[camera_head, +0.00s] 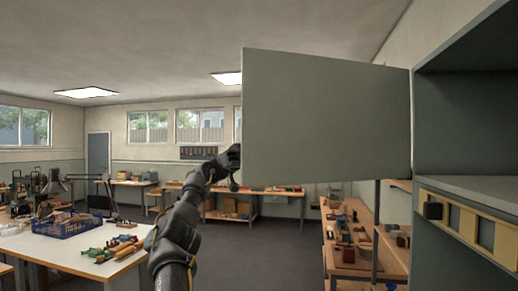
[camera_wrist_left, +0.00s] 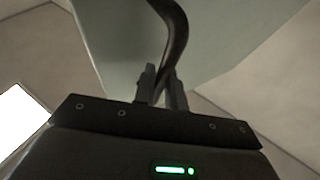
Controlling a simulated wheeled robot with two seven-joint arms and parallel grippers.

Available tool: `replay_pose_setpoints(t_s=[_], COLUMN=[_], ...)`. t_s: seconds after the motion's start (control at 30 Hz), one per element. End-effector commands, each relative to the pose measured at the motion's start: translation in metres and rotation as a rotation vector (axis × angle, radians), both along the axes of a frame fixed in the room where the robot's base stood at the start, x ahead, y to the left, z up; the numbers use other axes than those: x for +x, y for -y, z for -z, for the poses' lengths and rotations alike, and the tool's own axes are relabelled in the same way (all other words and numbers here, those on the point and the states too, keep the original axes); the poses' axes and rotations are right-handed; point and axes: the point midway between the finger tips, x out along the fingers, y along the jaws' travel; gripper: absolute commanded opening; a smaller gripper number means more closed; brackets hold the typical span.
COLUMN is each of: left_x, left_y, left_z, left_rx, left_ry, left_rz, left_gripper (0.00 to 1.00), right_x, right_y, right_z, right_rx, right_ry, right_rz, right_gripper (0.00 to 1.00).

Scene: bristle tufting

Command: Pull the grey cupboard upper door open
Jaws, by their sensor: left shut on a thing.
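The grey cupboard (camera_head: 466,126) stands at the right, and its upper compartment is exposed. Its upper door (camera_head: 326,118) is swung wide open, reaching left from the hinge side into the middle of the head view. In the left wrist view the door panel (camera_wrist_left: 215,40) fills the upper part, with a dark curved handle (camera_wrist_left: 177,30) on it. My left gripper (camera_wrist_left: 161,88) is shut on this handle. In the head view my left arm reaches up to the door's left edge, where the door hides the fingertips (camera_head: 236,155). My right gripper is not in view.
A white table (camera_head: 85,262) with a blue crate (camera_head: 62,226) and tools stands at the lower left. A wooden workbench (camera_head: 345,262) with small items stands below the door. A yellowish strip (camera_head: 466,222) runs below the cupboard shelf. Grey floor (camera_head: 260,250) is open in the middle.

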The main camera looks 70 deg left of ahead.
Motion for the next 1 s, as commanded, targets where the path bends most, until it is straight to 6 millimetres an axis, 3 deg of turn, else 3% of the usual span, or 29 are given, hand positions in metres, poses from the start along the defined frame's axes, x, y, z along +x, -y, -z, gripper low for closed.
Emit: replay_pose_setpoints(t_s=[0.3, 0.33, 0.5, 1.0], left_x=[0.0007, 0.0007, 0.0005, 0.0015], left_y=[-0.0003, -0.0002, -0.0001, -0.0001], left_z=[0.0003, 0.0004, 0.0004, -0.0082], left_rx=[-0.001, -0.001, -0.001, 0.001], left_ry=[-0.002, -0.002, -0.002, -0.003], left_rz=[0.0, 0.0, 0.0, 0.0], left_gripper=[0.0, 0.14, 0.34, 0.34], right_x=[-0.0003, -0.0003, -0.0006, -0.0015], right_y=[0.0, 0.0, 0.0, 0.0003], right_z=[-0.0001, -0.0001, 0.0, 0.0], right_rx=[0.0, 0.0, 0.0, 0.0], right_ry=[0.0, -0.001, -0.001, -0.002], right_rz=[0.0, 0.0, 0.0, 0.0], right_gripper=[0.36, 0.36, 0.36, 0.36])
